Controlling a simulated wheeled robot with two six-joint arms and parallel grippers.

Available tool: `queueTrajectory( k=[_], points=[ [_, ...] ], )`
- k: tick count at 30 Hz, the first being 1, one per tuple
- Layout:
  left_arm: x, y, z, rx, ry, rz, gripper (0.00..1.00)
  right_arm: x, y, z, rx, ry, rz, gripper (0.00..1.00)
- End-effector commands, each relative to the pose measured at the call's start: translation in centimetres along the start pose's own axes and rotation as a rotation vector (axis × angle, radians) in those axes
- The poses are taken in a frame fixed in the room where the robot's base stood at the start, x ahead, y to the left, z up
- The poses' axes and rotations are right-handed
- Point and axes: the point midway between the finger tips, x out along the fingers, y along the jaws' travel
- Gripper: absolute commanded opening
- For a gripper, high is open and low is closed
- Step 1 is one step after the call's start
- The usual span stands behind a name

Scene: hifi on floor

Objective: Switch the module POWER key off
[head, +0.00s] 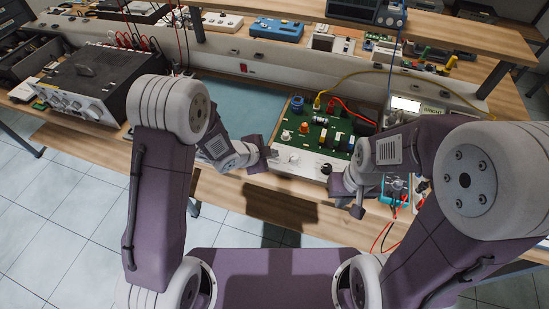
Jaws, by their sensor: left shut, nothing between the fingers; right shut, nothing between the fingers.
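The module (318,139) sits on the bench, a green circuit board with several components and a pale front panel with knobs. A light knob (293,158) and a dark knob (326,168) show on the panel. I cannot tell which control is the POWER key or how it is set. My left gripper (273,153) is shut and empty at the left end of the front panel; I cannot tell if it touches. My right gripper (357,211) is shut and empty, in front of and to the right of the panel, apart from it.
A black-cased instrument (95,82) stands on the left of the bench. A blue-green mat (235,108) lies behind my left gripper. Red and yellow leads (352,108) run from the module. A blue meter (396,189) with red leads is beside my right arm. A shelf (450,35) crosses the back.

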Motion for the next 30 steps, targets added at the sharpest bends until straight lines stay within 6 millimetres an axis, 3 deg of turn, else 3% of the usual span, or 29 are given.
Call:
queueTrajectory(
  k=[30],
  points=[
    [0.62,0.46,0.45,0.000,0.000,0.000,0.00,0.85,0.02,0.09,0.000,0.000,0.000,0.00]
  ],
)
